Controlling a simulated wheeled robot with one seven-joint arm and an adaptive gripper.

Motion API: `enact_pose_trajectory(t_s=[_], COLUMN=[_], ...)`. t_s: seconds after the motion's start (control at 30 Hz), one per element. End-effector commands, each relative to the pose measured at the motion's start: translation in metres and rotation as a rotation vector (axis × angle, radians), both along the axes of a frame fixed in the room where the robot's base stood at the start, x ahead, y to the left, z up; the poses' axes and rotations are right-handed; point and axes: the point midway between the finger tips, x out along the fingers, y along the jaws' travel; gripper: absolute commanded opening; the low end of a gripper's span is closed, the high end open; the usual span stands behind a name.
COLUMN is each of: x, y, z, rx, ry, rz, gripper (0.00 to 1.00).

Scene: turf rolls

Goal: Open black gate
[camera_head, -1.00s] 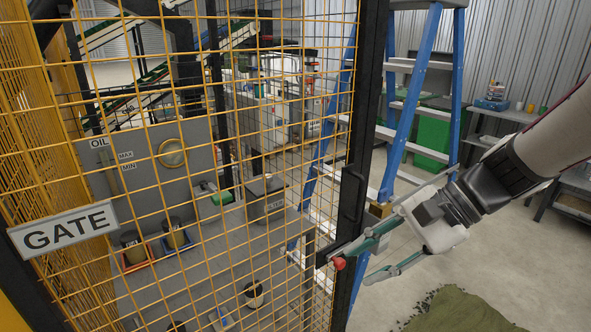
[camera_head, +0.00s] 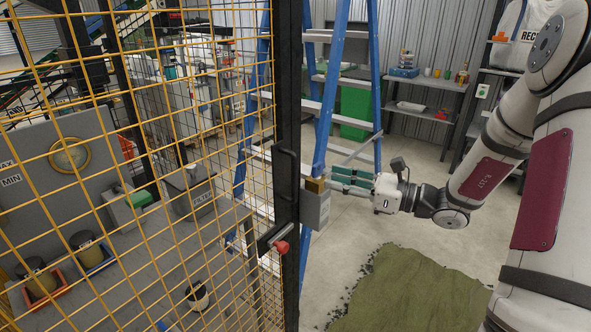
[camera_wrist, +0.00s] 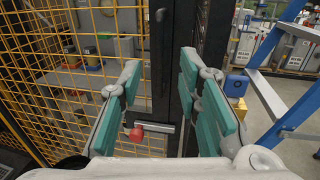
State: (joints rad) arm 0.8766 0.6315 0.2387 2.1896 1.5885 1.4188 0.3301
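The gate is a yellow mesh panel (camera_head: 130,150) with a black upright frame (camera_head: 288,100), in the left of the head view. A black pull handle (camera_head: 289,172) is on the frame, with a metal latch bar and red knob (camera_head: 281,247) below it. The frame and red knob (camera_wrist: 137,133) also show in the wrist view. I cannot tell whether the gate stands slightly ajar. My gripper (camera_head: 335,178) is to the right of the frame, about handle height. Its green-padded fingers are apart and hold nothing in the wrist view (camera_wrist: 160,85).
A grey box (camera_head: 316,209) hangs at the frame's right side. A blue stepladder (camera_head: 330,100) stands close behind my gripper. Green turf (camera_head: 410,290) lies on the floor at right. Behind the mesh is a grey bench (camera_head: 130,255) with pots. Shelves (camera_head: 435,85) line the back wall.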

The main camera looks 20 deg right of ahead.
Motion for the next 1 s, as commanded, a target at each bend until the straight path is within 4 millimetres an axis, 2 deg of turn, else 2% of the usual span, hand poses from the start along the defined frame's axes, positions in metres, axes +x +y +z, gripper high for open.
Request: enact_pose_trajectory(t_s=[0.3, 0.5, 0.7, 1.0], x=[0.042, 0.064, 0.074, 0.076], y=[0.049, 0.071, 0.081, 0.083], z=[0.001, 0.0, 0.0, 0.0], rx=[-0.001, -0.003, -0.003, -0.003], ry=[-0.001, 0.0, 0.0, 0.0], rz=[0.006, 0.004, 0.003, 0.002], gripper=[0.31, 0.31, 0.31, 0.31])
